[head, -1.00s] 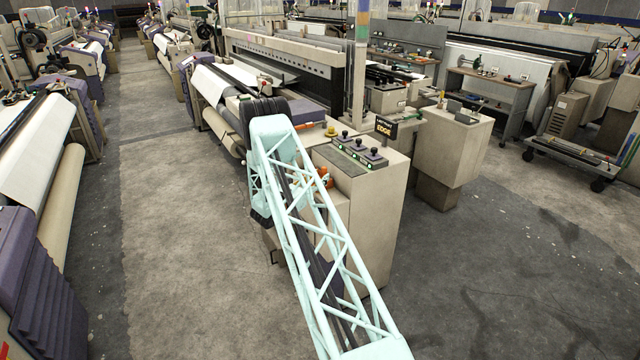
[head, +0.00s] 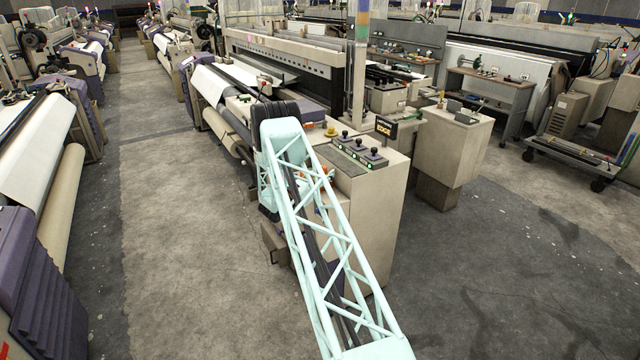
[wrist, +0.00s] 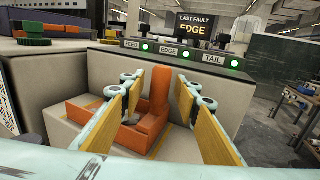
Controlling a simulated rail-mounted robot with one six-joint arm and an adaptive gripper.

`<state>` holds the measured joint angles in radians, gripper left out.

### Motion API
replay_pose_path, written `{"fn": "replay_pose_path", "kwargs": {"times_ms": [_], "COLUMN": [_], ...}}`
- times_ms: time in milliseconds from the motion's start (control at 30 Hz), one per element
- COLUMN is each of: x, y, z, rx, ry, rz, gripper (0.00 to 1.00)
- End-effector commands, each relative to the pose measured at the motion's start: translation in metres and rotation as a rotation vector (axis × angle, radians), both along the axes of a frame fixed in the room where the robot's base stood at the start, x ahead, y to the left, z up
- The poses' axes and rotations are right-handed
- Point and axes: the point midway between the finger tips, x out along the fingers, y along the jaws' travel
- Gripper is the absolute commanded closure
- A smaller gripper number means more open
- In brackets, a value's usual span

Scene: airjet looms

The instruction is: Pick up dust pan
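The dust pan (wrist: 112,115) is orange and sits in a pale recess of the loom's control cabinet in the wrist view. It has a low, tray-like part at left and a thick upright handle (wrist: 158,95) at right. My gripper (wrist: 158,88) is open, with one yellow-padded finger on each side of the handle. I see a gap on both sides, and nothing is held. The left finger hides part of the pan.
The control cabinet (head: 368,215) carries a row of lit buttons and an EDGE display (head: 385,127). Its pale walls stand close around the recess. Green and orange pieces (wrist: 50,30) lie on a surface at upper left. The floor aisle (head: 165,230) at left is clear.

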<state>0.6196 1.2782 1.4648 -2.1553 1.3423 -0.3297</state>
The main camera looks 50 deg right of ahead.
Motion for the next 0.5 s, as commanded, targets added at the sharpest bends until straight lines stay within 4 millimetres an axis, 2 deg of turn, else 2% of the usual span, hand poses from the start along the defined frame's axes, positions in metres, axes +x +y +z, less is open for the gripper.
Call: {"fn": "replay_pose_path", "kwargs": {"times_ms": [67,367,500], "x": [0.0,0.0,0.0001], "y": [0.0,0.0,-0.0001], "z": [0.0,0.0001,0.0005], "rx": [0.0,0.0,-0.001], "ry": [0.0,0.0,0.0], "rz": [0.0,0.0,0.0], "gripper": [0.72,0.99,0.99]}}
